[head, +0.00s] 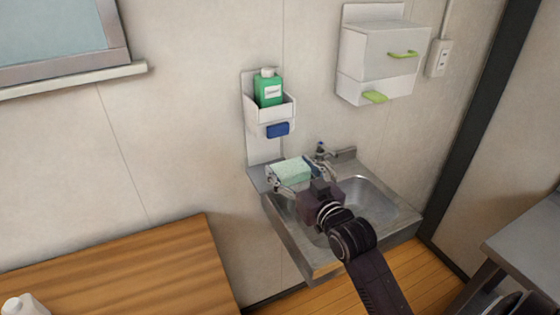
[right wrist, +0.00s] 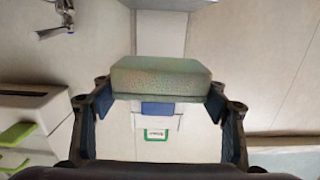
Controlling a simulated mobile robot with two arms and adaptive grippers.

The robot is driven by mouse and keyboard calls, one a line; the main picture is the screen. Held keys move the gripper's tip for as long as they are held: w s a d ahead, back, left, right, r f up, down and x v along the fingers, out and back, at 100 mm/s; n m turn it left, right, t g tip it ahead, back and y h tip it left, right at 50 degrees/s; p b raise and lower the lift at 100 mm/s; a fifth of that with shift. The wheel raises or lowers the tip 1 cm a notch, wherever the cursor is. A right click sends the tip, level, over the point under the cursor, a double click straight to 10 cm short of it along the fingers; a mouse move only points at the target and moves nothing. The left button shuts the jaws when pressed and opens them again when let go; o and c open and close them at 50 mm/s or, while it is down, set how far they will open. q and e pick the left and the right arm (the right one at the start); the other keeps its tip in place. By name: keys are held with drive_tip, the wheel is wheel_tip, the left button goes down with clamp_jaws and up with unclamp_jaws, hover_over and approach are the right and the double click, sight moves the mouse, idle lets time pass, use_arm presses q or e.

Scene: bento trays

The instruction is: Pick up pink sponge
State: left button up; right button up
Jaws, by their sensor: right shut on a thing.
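A pale green sponge (head: 291,170) is held over the back left edge of the sink in the head view; in the right wrist view it looks grey-green (right wrist: 160,77). My right gripper (head: 294,178) is shut on it, with one finger at each end, as the right wrist view shows at the fingertips (right wrist: 160,92). I see no sponge that looks pink. My left gripper is not in view.
The metal sink (head: 385,203) with a tap (head: 322,151) lies under my right arm. A wall holder (head: 271,113) carries a green bottle (head: 268,89) and a blue block (head: 278,130). A white wall box (head: 373,58) hangs at right. A wooden table (head: 130,265) stands at left.

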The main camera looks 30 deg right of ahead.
drive_tip(key=s+b, duration=0.1)
drive_tip(key=s, duration=0.8)
drive_tip(key=shift+s+a+b, duration=0.3)
drive_tip(key=shift+b, duration=0.05)
